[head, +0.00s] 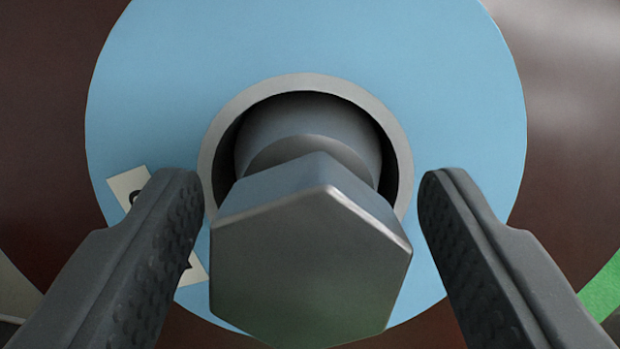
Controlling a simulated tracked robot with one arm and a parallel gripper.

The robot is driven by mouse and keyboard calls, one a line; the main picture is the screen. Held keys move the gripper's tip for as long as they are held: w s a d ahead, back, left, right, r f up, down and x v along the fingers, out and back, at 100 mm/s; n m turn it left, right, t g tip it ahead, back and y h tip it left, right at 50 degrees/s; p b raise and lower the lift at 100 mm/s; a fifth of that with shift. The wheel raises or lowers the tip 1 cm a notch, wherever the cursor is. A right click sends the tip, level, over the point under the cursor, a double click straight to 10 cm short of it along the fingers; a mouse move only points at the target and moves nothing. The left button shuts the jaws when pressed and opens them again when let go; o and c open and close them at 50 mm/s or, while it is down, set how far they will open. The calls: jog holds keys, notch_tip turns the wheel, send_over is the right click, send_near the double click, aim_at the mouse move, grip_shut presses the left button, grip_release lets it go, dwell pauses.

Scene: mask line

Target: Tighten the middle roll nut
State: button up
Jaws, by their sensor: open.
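A grey metal hex nut (312,250) fills the lower middle of the head view, on the end of a grey shaft (310,140). The shaft comes out of a light grey ring (232,118) at the centre of a blue round roll face (440,90). My gripper (310,200) is open, with one dark ridged finger to the left of the nut and one to the right. Both fingers show a gap to the nut, and nothing is held. I cannot tell whether this roll is the middle one.
A white label (128,187) with dark marks lies on the blue face, partly hidden behind my left finger. Dark brown surface (45,130) surrounds the blue disc. A green patch (603,290) shows at the lower right edge.

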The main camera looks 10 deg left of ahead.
jog(key=c, duration=1)
